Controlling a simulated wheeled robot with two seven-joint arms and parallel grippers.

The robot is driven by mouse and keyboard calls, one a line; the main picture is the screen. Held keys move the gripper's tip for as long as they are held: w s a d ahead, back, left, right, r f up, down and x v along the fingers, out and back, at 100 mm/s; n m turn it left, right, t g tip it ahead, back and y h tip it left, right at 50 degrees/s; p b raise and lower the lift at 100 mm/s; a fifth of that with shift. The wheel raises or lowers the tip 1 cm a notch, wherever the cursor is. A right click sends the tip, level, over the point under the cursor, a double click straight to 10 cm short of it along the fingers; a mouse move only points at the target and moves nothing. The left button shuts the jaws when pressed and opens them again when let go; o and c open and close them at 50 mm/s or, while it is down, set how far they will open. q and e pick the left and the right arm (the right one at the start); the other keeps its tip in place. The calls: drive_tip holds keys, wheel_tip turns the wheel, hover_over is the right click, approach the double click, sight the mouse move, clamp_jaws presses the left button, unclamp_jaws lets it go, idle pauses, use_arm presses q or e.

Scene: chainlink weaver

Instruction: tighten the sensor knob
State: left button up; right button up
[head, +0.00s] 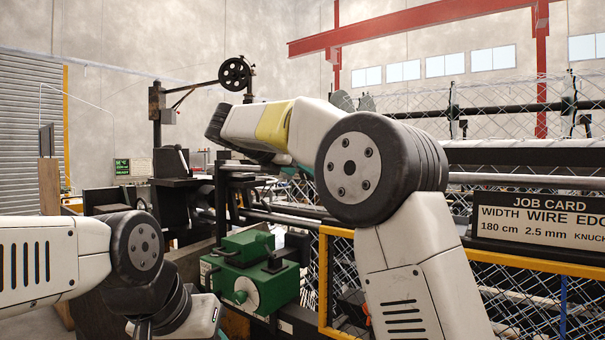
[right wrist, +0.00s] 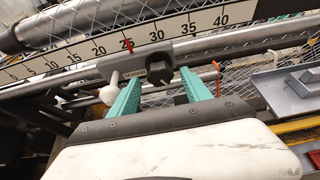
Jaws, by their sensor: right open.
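My right gripper (right wrist: 160,90) is open, with its two teal fingers apart, in the right wrist view. A dark knob (right wrist: 161,70) on a grey sensor block (right wrist: 187,52) shows in the gap between and just beyond the fingertips. I cannot tell whether either finger touches it. A white rounded part (right wrist: 109,93) hangs at the block's left end, beside the left finger. In the head view only small teal parts of the right gripper (head: 303,171) show behind my right arm. The sensor block is hidden there. My left arm shows at the lower left, with its gripper out of view.
A numbered scale (right wrist: 75,58) with a red pointer (right wrist: 128,45) near 25 runs behind the block. A grey tray (right wrist: 290,90) lies at the right. A green machine unit (head: 250,270), a yellow-framed mesh guard (head: 323,285) and a job card (head: 540,220) stand nearby.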

drive_tip(key=shift+x, duration=0.85)
clamp_jaws()
